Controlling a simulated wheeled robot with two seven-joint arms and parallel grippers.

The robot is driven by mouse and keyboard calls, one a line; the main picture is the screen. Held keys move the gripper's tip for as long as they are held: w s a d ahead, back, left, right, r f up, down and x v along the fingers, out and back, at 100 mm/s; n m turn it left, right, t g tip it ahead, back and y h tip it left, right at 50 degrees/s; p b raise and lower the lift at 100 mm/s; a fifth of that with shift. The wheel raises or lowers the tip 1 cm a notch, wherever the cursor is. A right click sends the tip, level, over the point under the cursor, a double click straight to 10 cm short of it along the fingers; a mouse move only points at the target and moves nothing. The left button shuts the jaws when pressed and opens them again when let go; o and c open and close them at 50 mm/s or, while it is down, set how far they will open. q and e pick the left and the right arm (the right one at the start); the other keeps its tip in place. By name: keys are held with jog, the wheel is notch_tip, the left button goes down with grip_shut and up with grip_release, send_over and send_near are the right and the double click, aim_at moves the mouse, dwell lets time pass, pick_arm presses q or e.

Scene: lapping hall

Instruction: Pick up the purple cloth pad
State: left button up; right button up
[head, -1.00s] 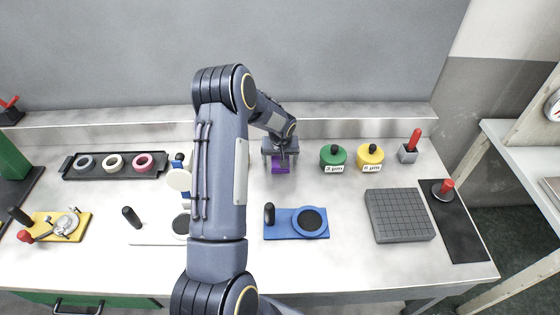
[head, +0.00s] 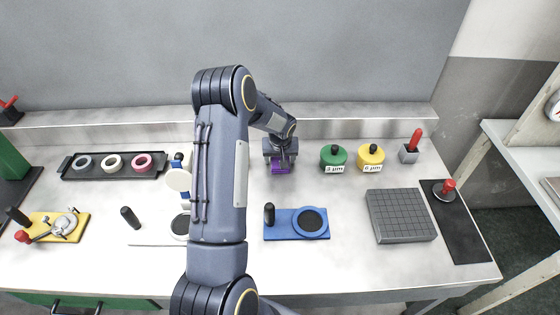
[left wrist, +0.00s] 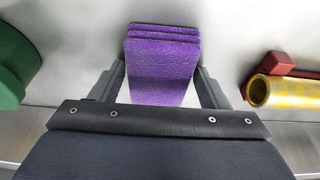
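The purple cloth pad (head: 280,168) lies on the bench toward the back, just right of the middle in the head view, partly hidden by my left gripper. In the left wrist view the purple pad (left wrist: 163,72) shows as a small stack with layered edges at its far end. My left gripper (head: 280,158) is over it, pointing down. In the left wrist view my left gripper (left wrist: 162,68) has one finger on each side of the pad, open, with narrow gaps showing beside it. My right gripper is in neither view.
Right of the pad stand a green jar (head: 333,158) and a yellow jar (head: 370,158). A blue plate with a dark disc (head: 298,223) lies in front. A black tray of rings (head: 114,166) is at the back left. A grey gridded block (head: 400,216) lies right.

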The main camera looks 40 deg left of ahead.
aim_at(279, 159)
pick_arm(q)
jog(key=c, duration=0.6)
jog(key=shift+c, duration=0.2)
jog(key=shift+r+p, duration=0.35)
jog(key=shift+p, duration=0.25)
jog(key=r+p, duration=0.1)
jog(key=r, duration=0.1)
jog(key=r+p, duration=0.1)
jog(key=r, duration=0.1)
jog(key=shift+s+a, duration=0.15)
jog(key=shift+s, duration=0.05)
jog(key=s+a+r+p, duration=0.1)
jog(key=s+r, duration=0.2)
jog(key=s, duration=0.1)
jog(key=s+a+r+p, duration=0.1)
jog(key=s+a+r, duration=0.1)
jog(key=s+r, duration=0.1)
jog(key=s+a+r+p, duration=0.1)
jog(key=s+a+r, duration=0.1)
jog(key=s, duration=0.3)
jog(key=shift+s+r, duration=0.3)
jog(key=shift+r, duration=0.1)
